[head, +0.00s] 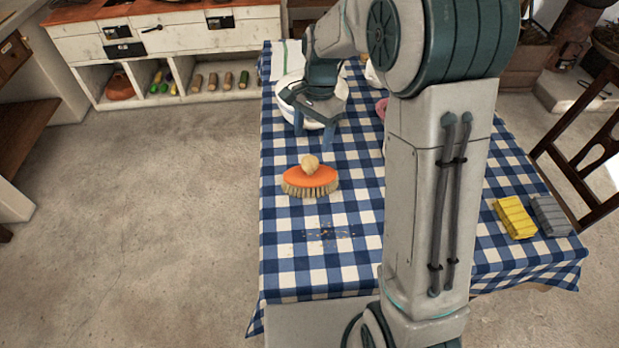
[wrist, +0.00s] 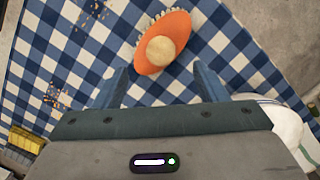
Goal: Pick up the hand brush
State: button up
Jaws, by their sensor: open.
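The hand brush (head: 309,182) has an orange oval body, pale bristles underneath and a round wooden knob on top. It sits bristles down on the blue-and-white checked tablecloth (head: 285,240). In the wrist view the brush (wrist: 175,48) lies beyond the fingertips, around the line between them. My gripper (head: 313,138) is open and empty, with its fingers pointing down behind the brush in the head view. Its two fingers also show in the wrist view (wrist: 160,85). I see no contact between fingers and brush.
A white bowl-like vessel (head: 290,88) stands behind my gripper. Crumbs (head: 330,234) are scattered in front of the brush. Yellow (head: 514,217) and grey (head: 550,215) ridged blocks lie at the table's right. The cloth left of and in front of the brush is mostly clear.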

aim_at(310, 161)
jog(key=f, duration=0.4)
jog(key=shift+s+a+f, duration=0.2)
jog(key=shift+s+f, duration=0.05)
jog(key=shift+a+f+p, duration=0.1)
jog(key=shift+f+p, duration=0.25)
jog(key=shift+f, duration=2.3)
jog(key=c, duration=1.4)
